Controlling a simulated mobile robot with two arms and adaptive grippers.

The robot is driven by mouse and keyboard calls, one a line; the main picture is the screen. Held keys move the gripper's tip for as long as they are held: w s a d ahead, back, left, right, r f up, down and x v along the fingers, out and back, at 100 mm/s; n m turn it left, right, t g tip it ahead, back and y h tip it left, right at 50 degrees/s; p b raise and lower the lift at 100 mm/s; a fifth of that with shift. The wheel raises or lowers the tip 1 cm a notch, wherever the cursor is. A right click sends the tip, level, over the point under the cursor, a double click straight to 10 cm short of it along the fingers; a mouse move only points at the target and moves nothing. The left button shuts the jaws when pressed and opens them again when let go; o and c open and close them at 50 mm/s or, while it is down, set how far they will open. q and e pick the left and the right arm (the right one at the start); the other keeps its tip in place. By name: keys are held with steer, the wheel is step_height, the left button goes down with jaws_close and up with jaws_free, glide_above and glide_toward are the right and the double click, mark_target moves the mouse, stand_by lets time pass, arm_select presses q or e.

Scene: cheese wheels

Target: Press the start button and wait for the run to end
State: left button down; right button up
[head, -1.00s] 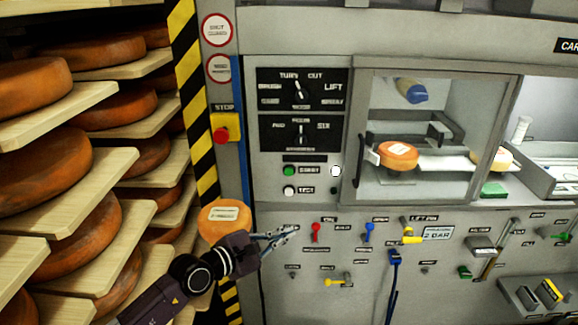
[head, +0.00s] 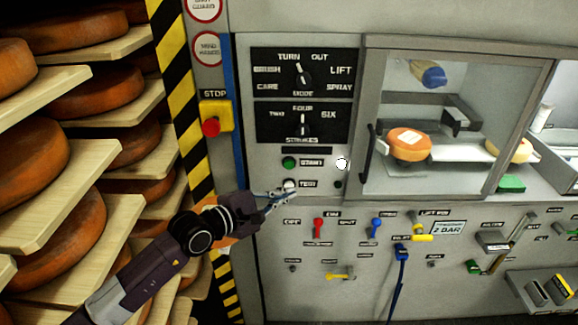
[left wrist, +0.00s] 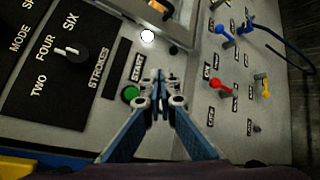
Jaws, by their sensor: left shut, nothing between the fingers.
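The green start button (head: 289,163) sits on the grey panel, left of its START label, and also shows in the left wrist view (left wrist: 131,94). The white test button (head: 289,184) is just below it. My left gripper (head: 291,189) is shut and empty, its tips over the lower edge of the test button. In the left wrist view its fingers (left wrist: 159,82) point at the panel beside the green button; the test button is hidden there. I cannot tell whether the tips touch the panel. My right gripper is out of view.
A white lamp (head: 342,163) is right of the start button. A red stop button (head: 211,127) is on a yellow box at left. Dials are above. A cheese wheel (head: 408,146) sits behind the clear guard (head: 462,75). Shelves of cheese wheels (head: 73,163) stand at left.

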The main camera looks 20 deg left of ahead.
mark_target(289, 164)
arm_select(q)
steer(key=shift+w+a+b, duration=0.4)
steer(key=shift+w+b, duration=0.55)
steer(key=shift+w, duration=0.4)
steer(key=shift+w+a+b, duration=0.4)
steer(key=shift+w+b, duration=0.55)
steer(key=shift+w, duration=0.45)
steer(key=shift+w+a+b, duration=0.4)
steer(key=shift+w+b, duration=0.55)
steer(key=shift+w, duration=0.4)
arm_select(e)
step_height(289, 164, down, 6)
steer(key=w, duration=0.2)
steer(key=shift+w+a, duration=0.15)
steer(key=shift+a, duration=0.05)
arm_select(q)
steer(key=shift+w+a+b, duration=0.1)
steer(key=shift+w+b, duration=0.3)
steer(key=shift+b, duration=0.15)
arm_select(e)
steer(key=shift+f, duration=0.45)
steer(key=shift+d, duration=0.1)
